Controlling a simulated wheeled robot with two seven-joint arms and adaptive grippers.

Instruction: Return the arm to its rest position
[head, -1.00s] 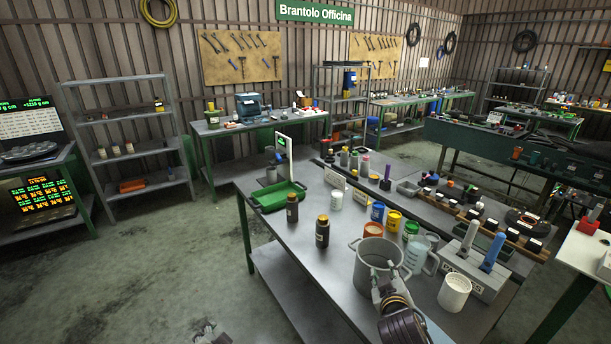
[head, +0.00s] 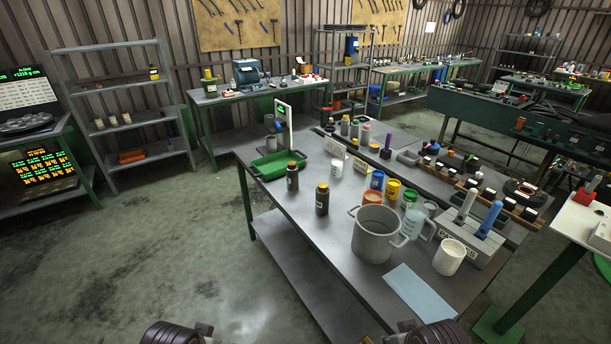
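Dark ribbed parts of both my arms show at the bottom edge in the head view, one at the left and one at the right. Small grey bits of my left gripper (head: 205,329) and my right gripper (head: 406,326) show beside them. The fingers are mostly cut off by the frame, so I cannot tell whether they are open or shut. Both are in front of the bench and apart from its objects. A grey pot (head: 376,236) with two handles stands upright on the bench (head: 325,255). Nothing of mine is over it.
Beside the pot are a clear jug (head: 417,224), a white cup (head: 449,257) and a light blue sheet (head: 420,290). Two brown bottles (head: 322,199) and a green tray (head: 278,165) stand farther back. The floor at left is clear.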

